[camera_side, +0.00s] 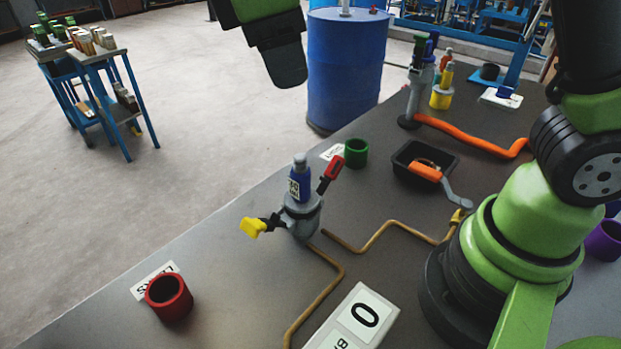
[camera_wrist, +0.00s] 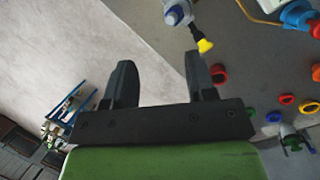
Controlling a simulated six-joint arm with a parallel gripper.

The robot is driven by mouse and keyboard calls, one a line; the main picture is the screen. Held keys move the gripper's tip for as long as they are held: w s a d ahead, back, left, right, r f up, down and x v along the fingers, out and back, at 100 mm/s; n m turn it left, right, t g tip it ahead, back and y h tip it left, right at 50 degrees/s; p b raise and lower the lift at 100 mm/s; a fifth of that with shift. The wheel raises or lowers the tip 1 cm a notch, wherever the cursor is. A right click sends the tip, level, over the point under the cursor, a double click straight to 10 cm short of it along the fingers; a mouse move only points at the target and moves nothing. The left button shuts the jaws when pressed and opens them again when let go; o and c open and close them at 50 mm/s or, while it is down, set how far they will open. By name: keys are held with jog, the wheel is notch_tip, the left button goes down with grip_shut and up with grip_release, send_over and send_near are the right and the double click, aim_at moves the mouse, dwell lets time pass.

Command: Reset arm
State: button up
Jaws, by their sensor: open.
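My gripper (camera_wrist: 160,66) is open in the wrist view, with its two dark fingers apart and nothing between them. In the side view, part of my green and dark arm end hangs at the top, above the floor and the table's left edge. The small grey vessel (camera_side: 302,222) stands upright on the table, with a blue top piece (camera_side: 300,184), a red handle (camera_side: 331,172) raised to the right and a yellow handle (camera_side: 252,227) out to the left. The yellow handle also shows in the wrist view (camera_wrist: 205,45), beyond my fingers.
A red cup (camera_side: 168,300) and a green cup (camera_side: 356,154) stand by labels along the table's left edge. A black tray (camera_side: 408,179) with an orange-handled part, a white box (camera_side: 352,322) and brown pipes lie further right. A blue barrel (camera_side: 345,75) stands beyond the table.

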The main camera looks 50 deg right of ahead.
jog(key=s+d+r+m+t+y, duration=0.1)
jog(key=s+d+m+t+y, duration=0.1)
jog(key=s+m, duration=0.5)
jog(key=s+d+m+t+y, duration=0.3)
jog(key=s+d+m+t, duration=0.1)
jog(key=s+m, duration=0.3)
jog(key=shift+s+d+r+t+y, duration=0.3)
jog(key=shift+r+t, duration=0.1)
jog(key=shift+t, duration=0.3)
